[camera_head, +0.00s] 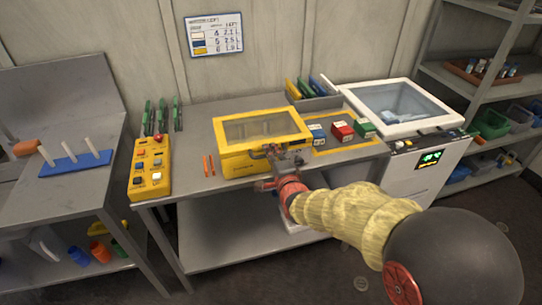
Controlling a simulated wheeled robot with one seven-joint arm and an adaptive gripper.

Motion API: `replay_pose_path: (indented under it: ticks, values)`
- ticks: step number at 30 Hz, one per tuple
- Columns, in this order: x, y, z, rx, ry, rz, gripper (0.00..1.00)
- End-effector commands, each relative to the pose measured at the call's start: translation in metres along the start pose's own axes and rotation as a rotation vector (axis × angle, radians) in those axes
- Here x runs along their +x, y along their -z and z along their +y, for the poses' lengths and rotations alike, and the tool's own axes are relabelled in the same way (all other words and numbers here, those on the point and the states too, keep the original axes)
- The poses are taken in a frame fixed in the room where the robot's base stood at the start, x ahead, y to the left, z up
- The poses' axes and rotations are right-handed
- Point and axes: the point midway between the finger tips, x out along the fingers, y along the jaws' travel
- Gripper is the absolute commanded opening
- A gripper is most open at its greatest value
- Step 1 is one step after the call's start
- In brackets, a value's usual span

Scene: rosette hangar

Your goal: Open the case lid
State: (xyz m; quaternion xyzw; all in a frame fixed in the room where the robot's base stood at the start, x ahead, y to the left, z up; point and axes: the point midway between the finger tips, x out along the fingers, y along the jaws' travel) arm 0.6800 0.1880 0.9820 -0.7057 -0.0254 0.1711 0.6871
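The yellow case (237,164) stands on the grey bench. Its lid (262,128), a yellow frame around a clear panel, lies closed on top as far as I can see. My gripper (272,163) is at the right part of the case's front face, close to the front edge of the lid. Its fingers are small and overlap the case front, so I cannot tell whether they touch it or whether they are open or shut. My wrist and arm hide the bench edge and part of the lower shelf.
A yellow button box (151,168) stands left of the case. Small red, green and blue-white boxes, including a red one (342,131), sit on a mat to the right. A white machine (428,160) with a glass-topped lid adjoins the bench's right end.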

Motion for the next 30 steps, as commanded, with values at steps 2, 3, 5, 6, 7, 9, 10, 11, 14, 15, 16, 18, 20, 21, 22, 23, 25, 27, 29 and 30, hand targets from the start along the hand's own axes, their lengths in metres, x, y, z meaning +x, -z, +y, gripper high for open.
replay_pose_path:
  ticks: [2, 3, 5, 6, 7, 9, 10, 11, 14, 15, 16, 18, 20, 21, 22, 23, 25, 27, 29, 30]
  values:
    - [-0.0002, 0.0000, -0.0002, 0.000, 0.000, 0.000, 0.26]
    - [-0.0002, 0.0000, -0.0002, 0.000, 0.000, 0.000, 0.23]
    - [-0.0003, 0.0000, -0.0001, 0.000, 0.000, 0.000, 0.20]
    - [-0.0003, 0.0000, -0.0001, 0.000, 0.000, 0.000, 0.18]
    - [-0.0003, 0.0000, -0.0001, 0.000, 0.000, 0.000, 0.16]
    - [-0.0004, 0.0000, -0.0001, 0.000, 0.000, 0.000, 0.12]
    - [-0.0004, 0.0000, -0.0001, 0.000, 0.000, 0.000, 0.10]
    - [-0.0004, 0.0000, -0.0001, 0.000, 0.000, 0.000, 0.09]
    - [-0.0004, 0.0000, 0.0000, 0.000, 0.000, 0.000, 0.03]
    - [-0.0004, 0.0000, 0.0000, 0.000, 0.000, 0.000, 0.01]
    - [-0.0004, 0.0000, 0.0001, 0.000, 0.000, 0.000, 0.00]
    - [-0.0004, 0.0000, 0.0001, 0.000, 0.000, 0.000, 0.00]
    - [-0.0004, 0.0000, 0.0002, 0.000, -0.001, 0.000, 0.00]
    - [-0.0005, 0.0000, 0.0003, 0.000, -0.001, 0.000, 0.00]
    - [-0.0005, 0.0000, 0.0003, 0.000, -0.001, 0.000, 0.00]
    - [-0.0005, 0.0000, 0.0004, 0.000, -0.001, 0.000, 0.00]
    - [-0.0005, 0.0000, 0.0004, 0.000, -0.001, 0.000, 0.00]
    - [-0.0005, 0.0000, 0.0004, 0.000, -0.001, 0.000, 0.00]
    - [-0.0005, 0.0000, 0.0006, 0.000, -0.001, 0.000, 0.00]
    - [-0.0005, 0.0000, 0.0006, 0.000, -0.001, 0.000, 0.00]
